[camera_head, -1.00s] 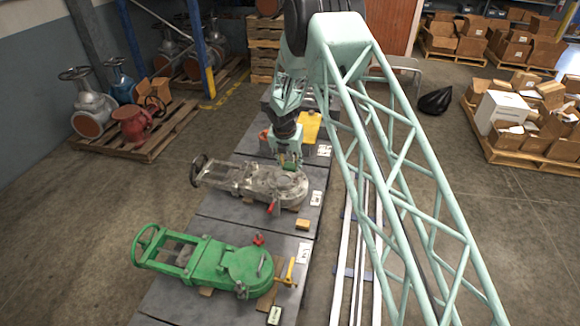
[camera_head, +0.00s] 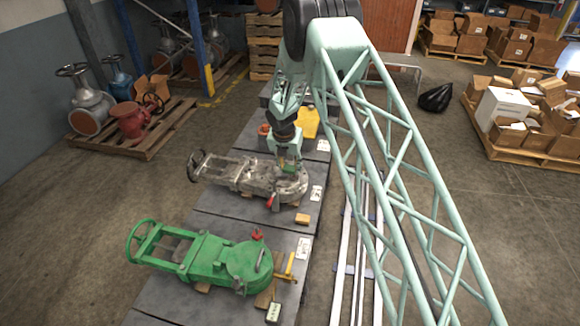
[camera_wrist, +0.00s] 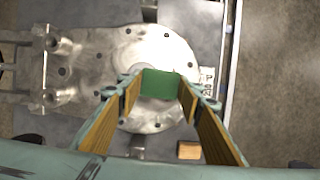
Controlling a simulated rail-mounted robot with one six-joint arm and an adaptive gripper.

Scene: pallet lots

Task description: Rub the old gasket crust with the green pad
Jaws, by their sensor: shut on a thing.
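My gripper (camera_wrist: 160,85) is shut on the green pad (camera_wrist: 161,83), which sits between its fingertips. In the head view my gripper (camera_head: 288,158) points down at the round flange end of the bare grey valve (camera_head: 240,174). In the wrist view the pad is over the inner part of the pale round flange (camera_wrist: 149,43), which has bolt holes around its rim. I cannot tell whether the pad touches the metal. The old gasket crust cannot be made out clearly; the pad and fingers hide part of the flange face.
A green valve (camera_head: 210,258) lies nearer on the same dark bench (camera_head: 222,224). A small orange block (camera_head: 302,220) lies beside the grey valve, and a red-handled piece (camera_head: 271,202) is at its flange. A yellow item (camera_head: 307,122) is farther back. White rails (camera_head: 345,250) run along the right.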

